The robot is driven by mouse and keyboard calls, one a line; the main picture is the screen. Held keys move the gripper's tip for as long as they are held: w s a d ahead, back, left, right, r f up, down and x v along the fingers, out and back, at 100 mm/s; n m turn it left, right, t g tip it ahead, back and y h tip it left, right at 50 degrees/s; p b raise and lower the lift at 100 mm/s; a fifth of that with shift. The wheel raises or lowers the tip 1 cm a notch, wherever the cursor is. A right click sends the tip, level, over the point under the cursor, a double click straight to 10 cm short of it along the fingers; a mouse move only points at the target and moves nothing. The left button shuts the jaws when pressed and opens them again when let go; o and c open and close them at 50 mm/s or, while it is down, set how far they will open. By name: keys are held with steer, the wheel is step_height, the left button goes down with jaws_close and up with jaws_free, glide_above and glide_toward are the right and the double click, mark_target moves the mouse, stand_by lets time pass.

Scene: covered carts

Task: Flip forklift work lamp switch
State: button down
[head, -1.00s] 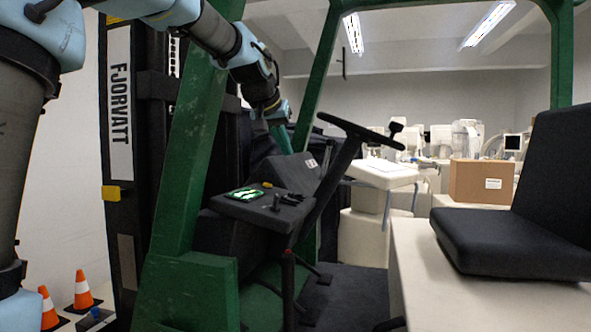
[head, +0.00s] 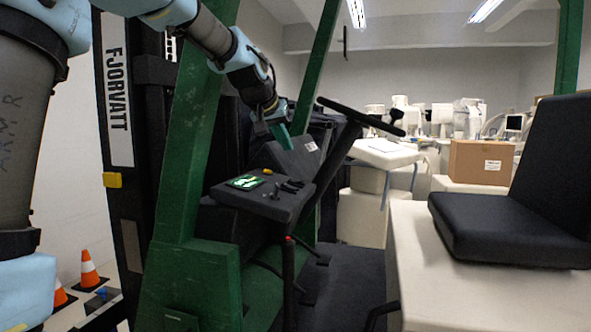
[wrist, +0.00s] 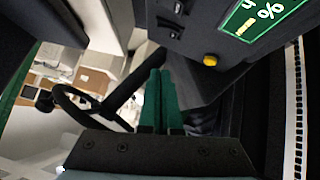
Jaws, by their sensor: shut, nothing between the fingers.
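The forklift's dark console (head: 262,207) stands left of the steering wheel. It carries a lit green display (head: 245,182), a yellow knob (head: 267,171) and several small black levers (head: 287,187). My gripper (head: 284,140) is above and behind the console, its green fingers pointing down, apart from the controls. In the wrist view the fingers (wrist: 160,98) are shut together and empty. The display (wrist: 265,18), the yellow knob (wrist: 210,60) and dark switch-like parts (wrist: 168,28) show above them there. I cannot tell which control is the work lamp switch.
The steering wheel (head: 350,112) rises close to the right of my gripper. A green frame post (head: 190,150) stands left of the console. The black seat (head: 510,225) is at right. Orange cones (head: 90,270) stand at lower left.

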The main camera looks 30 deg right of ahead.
steer(key=p, duration=0.2)
glide_above(295, 182)
steer(key=f, duration=0.5)
steer(key=shift+s+a, duration=0.2)
steer(key=shift+s+f+p, duration=0.2)
steer(key=shift+f+p, duration=0.4)
steer(key=shift+f, duration=0.5)
steer(key=shift+d+f, duration=0.1)
steer(key=shift+f, duration=0.55)
